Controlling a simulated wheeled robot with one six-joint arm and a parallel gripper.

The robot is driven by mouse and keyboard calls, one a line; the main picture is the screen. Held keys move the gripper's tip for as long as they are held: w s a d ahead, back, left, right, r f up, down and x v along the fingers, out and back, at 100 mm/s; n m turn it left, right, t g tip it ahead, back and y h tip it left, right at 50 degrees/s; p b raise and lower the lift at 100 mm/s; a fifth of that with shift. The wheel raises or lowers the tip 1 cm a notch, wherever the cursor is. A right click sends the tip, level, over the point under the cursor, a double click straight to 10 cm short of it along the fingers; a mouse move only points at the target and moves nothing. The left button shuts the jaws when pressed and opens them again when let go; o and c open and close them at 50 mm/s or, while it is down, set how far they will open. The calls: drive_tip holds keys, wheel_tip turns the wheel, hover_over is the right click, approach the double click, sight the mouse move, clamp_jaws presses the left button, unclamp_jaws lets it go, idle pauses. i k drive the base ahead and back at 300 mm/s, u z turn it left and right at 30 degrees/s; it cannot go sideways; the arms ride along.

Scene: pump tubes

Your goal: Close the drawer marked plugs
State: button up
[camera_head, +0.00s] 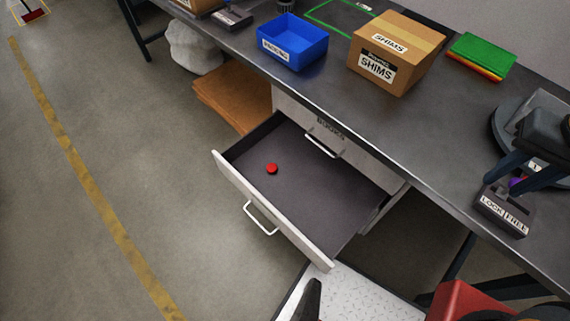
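A drawer (318,194) under the workbench stands pulled well out, with a dark interior, a light front panel and a pale bar handle (260,217). A small red round piece (272,169) lies inside it. The drawer's outer face is seen from above and I cannot read a marking on it. A second drawer front (345,150) above it looks shut; it has a bar handle and lettering too small to read surely. My gripper (518,183) shows at the right edge above the bench, its two dark fingers apart, far from the open drawer. It seems to hold nothing.
The bench (330,75) carries a blue bin (292,42), a box marked SHIMS (397,52), a green and yellow stack (482,54) and a block marked LOCK and FREE (504,211) near my gripper. Brown sheets (233,95) lie beside the drawers. The floor left of the drawer is clear.

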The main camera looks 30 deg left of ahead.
sight(319, 201)
drive_tip(key=u, duration=2.1)
